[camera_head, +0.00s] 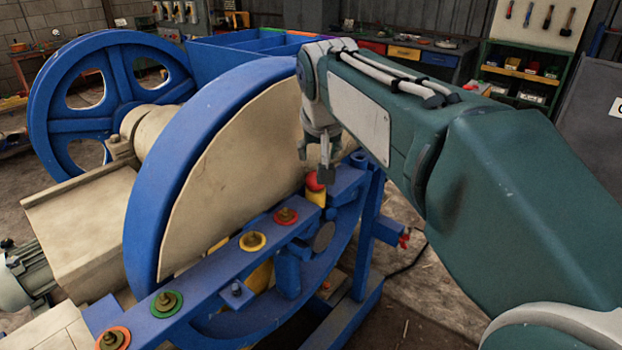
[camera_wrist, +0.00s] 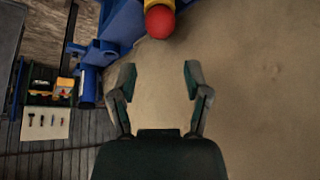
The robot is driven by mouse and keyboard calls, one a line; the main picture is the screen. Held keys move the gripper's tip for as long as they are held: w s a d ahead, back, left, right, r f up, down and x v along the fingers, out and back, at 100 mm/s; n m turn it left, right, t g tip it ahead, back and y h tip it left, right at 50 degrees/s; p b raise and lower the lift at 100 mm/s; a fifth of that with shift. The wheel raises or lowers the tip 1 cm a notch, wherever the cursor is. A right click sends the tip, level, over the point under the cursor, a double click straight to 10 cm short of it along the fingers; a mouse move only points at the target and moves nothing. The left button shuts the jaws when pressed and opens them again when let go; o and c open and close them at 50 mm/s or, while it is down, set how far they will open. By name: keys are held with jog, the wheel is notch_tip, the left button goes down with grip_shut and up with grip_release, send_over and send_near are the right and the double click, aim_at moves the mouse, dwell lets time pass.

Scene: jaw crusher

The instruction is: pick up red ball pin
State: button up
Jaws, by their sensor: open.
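The red ball pin (camera_head: 314,182) has a red ball top on a yellow lower part and stands at the far end of the blue beam. In the wrist view its red ball (camera_wrist: 160,21) is at the top edge, ahead of my fingertips and apart from them. My gripper (camera_head: 315,166) points down close to the ball in the head view. In the wrist view my gripper (camera_wrist: 159,80) is open with nothing between its fingers. In the head view one finger partly overlaps the ball, so the exact gap is unclear.
The large beige-faced blue wheel (camera_head: 235,150) stands right beside the pin and my gripper. The blue beam (camera_head: 215,275) carries several coloured washers with bolts, including a red one (camera_head: 286,216). A second blue wheel (camera_head: 60,110) stands at left. Workbenches and shelves line the back.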

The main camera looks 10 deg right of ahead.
aim_at(315, 174)
jog(key=x, duration=1)
jog(key=shift+a+f, duration=0.15)
jog(key=shift+f, duration=0.1)
jog(key=shift+s, duration=0.1)
grip_shut()
